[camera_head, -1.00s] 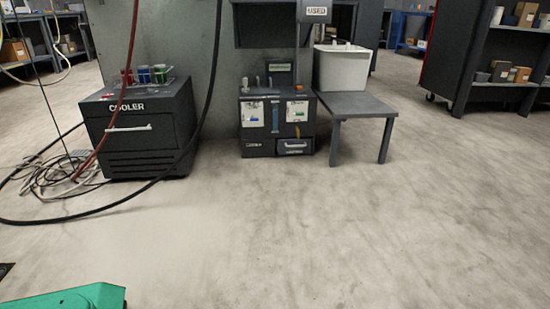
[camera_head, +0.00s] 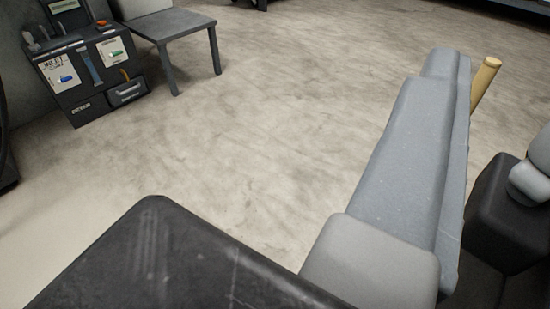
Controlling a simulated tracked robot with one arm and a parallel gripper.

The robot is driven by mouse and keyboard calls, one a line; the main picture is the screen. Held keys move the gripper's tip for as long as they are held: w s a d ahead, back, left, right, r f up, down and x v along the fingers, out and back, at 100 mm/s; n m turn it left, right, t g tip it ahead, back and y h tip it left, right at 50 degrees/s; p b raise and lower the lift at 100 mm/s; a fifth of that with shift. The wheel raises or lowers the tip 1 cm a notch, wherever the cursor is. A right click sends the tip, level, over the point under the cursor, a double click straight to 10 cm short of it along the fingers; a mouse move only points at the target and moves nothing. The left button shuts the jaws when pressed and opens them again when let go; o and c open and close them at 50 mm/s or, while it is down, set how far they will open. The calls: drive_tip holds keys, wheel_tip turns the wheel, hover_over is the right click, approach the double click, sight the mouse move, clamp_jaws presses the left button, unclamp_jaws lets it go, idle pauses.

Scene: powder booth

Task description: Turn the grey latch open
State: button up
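A dark unit (camera_head: 75,97) stands on the floor at the upper left, seen tilted. Its front has two white panels, one with a small blue part (camera_head: 66,79) and one with a small green part (camera_head: 116,55). I cannot make out which part, if any, is the grey latch. I do not see my gripper's fingers. The large grey arm-like shape at the right looks like part of my own body.
A grey table (camera_head: 180,24) stands right of the unit, with the bottom of a white tub (camera_head: 140,8) on it. The concrete floor (camera_head: 270,110) between is clear. A yellow rod (camera_head: 486,80) shows behind the grey shape. A dark slab fills the bottom left.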

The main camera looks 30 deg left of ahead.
drive_tip(key=shift+s+a+r, duration=0.2)
drive_tip(key=shift+s+a, duration=0.45)
drive_tip(key=shift+s, duration=0.25)
drive_tip(key=shift+s+a+r, duration=0.15)
drive_tip(key=shift+s+a, duration=0.45)
drive_tip(key=shift+s, duration=0.3)
